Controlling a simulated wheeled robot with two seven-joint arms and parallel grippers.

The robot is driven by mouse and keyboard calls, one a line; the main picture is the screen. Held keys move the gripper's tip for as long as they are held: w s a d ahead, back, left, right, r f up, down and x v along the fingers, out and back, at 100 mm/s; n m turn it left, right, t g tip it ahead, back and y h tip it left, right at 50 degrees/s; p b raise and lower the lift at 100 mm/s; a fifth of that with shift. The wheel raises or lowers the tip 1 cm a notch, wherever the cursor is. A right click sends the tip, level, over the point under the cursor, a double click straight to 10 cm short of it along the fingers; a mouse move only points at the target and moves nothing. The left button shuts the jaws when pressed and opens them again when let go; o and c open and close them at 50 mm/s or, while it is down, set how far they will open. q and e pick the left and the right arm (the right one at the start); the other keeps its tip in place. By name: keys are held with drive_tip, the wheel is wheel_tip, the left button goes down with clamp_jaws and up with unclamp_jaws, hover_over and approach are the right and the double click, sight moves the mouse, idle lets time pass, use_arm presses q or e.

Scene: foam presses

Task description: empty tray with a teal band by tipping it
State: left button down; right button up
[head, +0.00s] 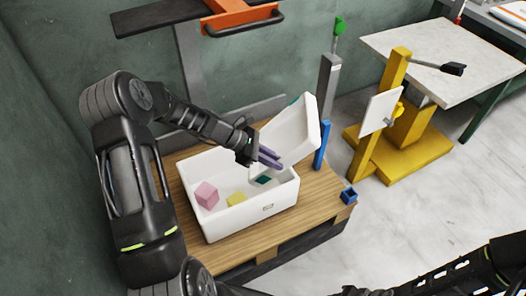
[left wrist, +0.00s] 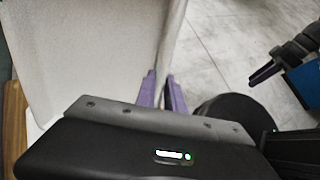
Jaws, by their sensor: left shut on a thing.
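The white tray (head: 296,128) is tilted steeply above the right end of a white bin (head: 222,227). A small bit of teal shows at its upper left edge; most of the band is hidden. My left gripper (head: 270,157) has purple fingers and is shut on the tray's edge. In the left wrist view the tray wall (left wrist: 85,50) runs down between the fingers (left wrist: 161,92). In the bin lie a pink block (head: 207,195), a yellow block (head: 236,199) and a dark teal piece (head: 263,180). My right arm crosses the lower right; its gripper is not clear.
The bin stands on a wooden pallet top (head: 320,205). A small blue open box (head: 349,195) is at its right corner, and a blue post (head: 320,145) stands behind. A yellow press stand (head: 405,130) and a light table (head: 445,60) are at the right. Floor between is clear.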

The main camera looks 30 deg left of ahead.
sight(287, 164)
use_arm(q)
drive_tip(key=d+f+y+p, duration=0.1)
drive_tip(key=p, duration=0.1)
drive_tip(key=w+d+f+g+y+p, duration=0.1)
drive_tip(key=d+y+p, duration=0.1)
drive_tip(key=p, duration=0.1)
drive_tip(key=w+d+f+g+y+p, duration=0.1)
drive_tip(key=y+p, duration=0.1)
drive_tip(key=shift+d+f+p, duration=0.25)
drive_tip(key=shift+d+p, duration=0.05)
wheel_tip(287, 164, down, 7)
drive_tip(key=d+g+y, duration=0.1)
drive_tip(key=g+y, duration=0.1)
drive_tip(key=y, duration=0.2)
drive_tip(key=shift+w+r, duration=0.2)
drive_tip(key=shift+w, duration=0.2)
drive_tip(key=shift+r, duration=0.1)
